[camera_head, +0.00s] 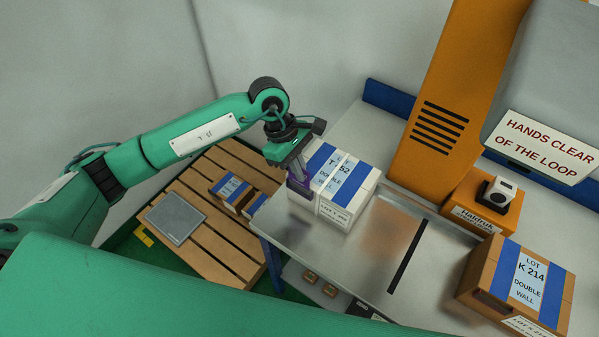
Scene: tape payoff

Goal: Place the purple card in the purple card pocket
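A purple piece (298,187) shows at the left side of a white box (330,212) with blue tape, marked T 52 double wall. I cannot tell whether this purple is the card, the pocket or both together. My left gripper (300,184) points down at that side of the box, its fingertips right at the purple piece. Its fingers look close together, but the grip on the purple is too small to make out. No other purple thing shows. My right gripper is not in view.
The white box stands on a grey metal table (383,255) with a dark slot. A brown box marked K 214 (500,284) is at the right. An orange machine column (435,110) rises behind. A wooden pallet (215,253) with small boxes is at the left, below.

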